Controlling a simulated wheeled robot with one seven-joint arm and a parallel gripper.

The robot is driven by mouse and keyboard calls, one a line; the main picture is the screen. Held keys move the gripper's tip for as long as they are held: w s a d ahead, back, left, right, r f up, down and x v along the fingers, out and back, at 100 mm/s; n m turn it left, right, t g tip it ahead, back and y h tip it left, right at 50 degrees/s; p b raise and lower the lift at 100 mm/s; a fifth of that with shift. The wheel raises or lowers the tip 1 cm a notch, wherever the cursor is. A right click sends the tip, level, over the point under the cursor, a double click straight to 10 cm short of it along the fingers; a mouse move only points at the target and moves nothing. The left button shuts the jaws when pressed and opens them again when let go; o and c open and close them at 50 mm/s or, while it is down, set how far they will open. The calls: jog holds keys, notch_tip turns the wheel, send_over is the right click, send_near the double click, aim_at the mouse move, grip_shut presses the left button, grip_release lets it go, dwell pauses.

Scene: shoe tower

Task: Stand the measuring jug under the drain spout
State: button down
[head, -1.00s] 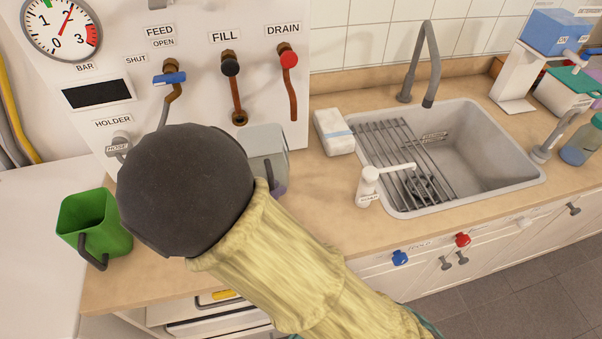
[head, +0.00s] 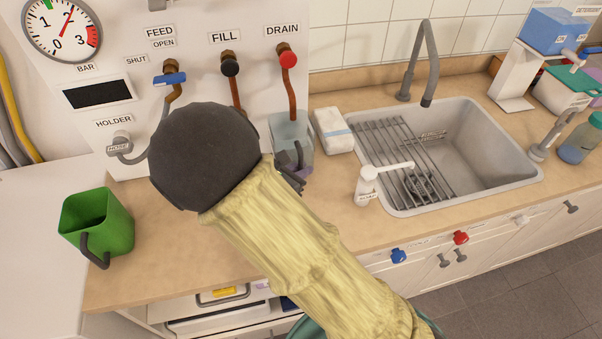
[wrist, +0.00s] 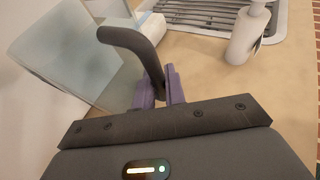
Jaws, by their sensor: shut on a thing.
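The measuring jug (head: 290,130) is clear with a dark handle and shows beside the right edge of the wall panel. The drain spout (head: 291,88) is a copper pipe below the red DRAIN knob (head: 288,61), and the jug's top lies at its lower end. Whether the pipe mouth is over the opening cannot be told. In the wrist view the jug (wrist: 70,55) stands to the left, its dark handle (wrist: 135,48) between my fingers. My gripper (wrist: 160,88) is shut on that handle. In the head view my arm partly hides my gripper (head: 290,172).
A green jug (head: 97,222) stands at the counter's left. A white pack (head: 333,130), a soap dispenser (head: 368,186) and the sink (head: 480,150) are to the right. The FILL pipe (head: 235,95) is just left of the drain spout. Bare counter lies in front.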

jog(key=shift+f, duration=0.9)
jog(key=shift+f, duration=0.15)
jog(key=c, duration=1.5)
grip_release()
jog(key=shift+o, duration=0.2)
jog(key=shift+r, duration=0.2)
jog(key=v, duration=1.1)
jog(key=shift+s+a+b, duration=0.3)
